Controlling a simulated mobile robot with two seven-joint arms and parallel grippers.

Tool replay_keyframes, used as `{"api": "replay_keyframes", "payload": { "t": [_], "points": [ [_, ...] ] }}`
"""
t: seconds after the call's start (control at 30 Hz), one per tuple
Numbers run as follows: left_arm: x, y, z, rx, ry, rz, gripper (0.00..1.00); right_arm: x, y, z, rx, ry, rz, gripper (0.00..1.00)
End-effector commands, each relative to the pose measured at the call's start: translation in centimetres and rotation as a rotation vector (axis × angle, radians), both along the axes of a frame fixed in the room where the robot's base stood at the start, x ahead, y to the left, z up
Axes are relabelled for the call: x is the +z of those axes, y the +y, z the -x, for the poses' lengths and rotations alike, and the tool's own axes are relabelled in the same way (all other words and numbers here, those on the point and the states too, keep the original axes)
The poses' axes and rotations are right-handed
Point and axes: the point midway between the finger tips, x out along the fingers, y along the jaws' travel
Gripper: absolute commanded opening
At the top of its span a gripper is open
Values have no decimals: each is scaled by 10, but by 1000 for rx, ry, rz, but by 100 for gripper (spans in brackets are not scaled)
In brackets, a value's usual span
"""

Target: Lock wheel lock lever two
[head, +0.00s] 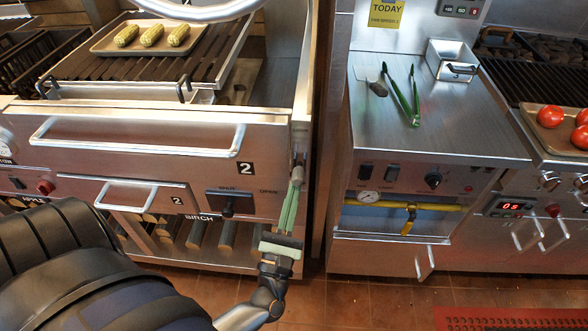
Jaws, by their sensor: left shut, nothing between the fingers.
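My left gripper (295,184) has long green fingers, held together with nothing between them. It points up at the right edge of the front of the grill unit (130,162) marked 2. Its fingertips are just below a small metal lever-like fitting (299,163) on the unit's narrow right post, probably the wheel lock lever. The tips overlap its lower end in the head view; I cannot tell whether they touch. The fitting is small and partly hidden, so its position is unclear. My right gripper is not in view.
A tray with several corn cobs (152,36) lies on the grill above. Green tongs (402,95) lie on the steel counter to the right. A narrow gap separates the two units. Drawer handles (137,138) stick out from the grill front. The tiled floor (340,300) is clear nearby.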

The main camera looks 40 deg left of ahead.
Motion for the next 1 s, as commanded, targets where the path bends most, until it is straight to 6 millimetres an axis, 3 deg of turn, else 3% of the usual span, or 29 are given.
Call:
{"api": "replay_keyframes", "payload": {
  "t": [0.03,0.3,1.0],
  "points": [
    [9,0,1,1,25,18,0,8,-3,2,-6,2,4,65],
    [15,0,0,1,53,31,0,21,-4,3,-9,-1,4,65],
    [19,0,0,1,44,30,0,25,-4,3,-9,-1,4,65]
  ]
}}
